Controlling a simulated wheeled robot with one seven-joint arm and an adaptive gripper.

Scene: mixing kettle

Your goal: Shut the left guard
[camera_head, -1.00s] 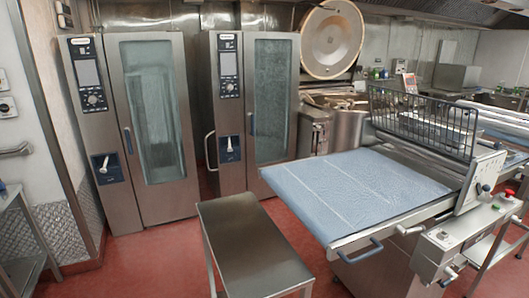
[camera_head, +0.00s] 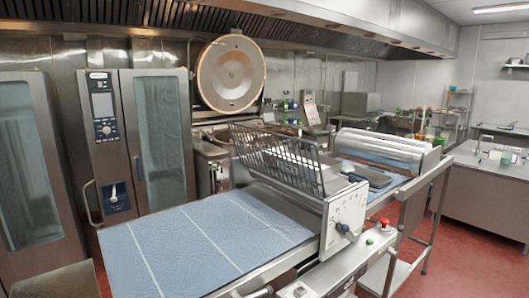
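A dough sheeter stands in the middle foreground, with a blue belt (camera_head: 205,240) on its left wing. Its left guard (camera_head: 278,160), a dark wire grille, is tilted upward over the belt's inner end beside the control panel (camera_head: 345,217). A gap shows between the guard's lower left side and the belt. My gripper is not in view, so its state does not show.
A kettle with its round lid (camera_head: 231,74) raised stands behind the sheeter. Combi ovens (camera_head: 138,140) stand at the left, and a steel table (camera_head: 55,280) is at the lower left. Red floor (camera_head: 470,262) is free at the right, before a counter (camera_head: 470,190).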

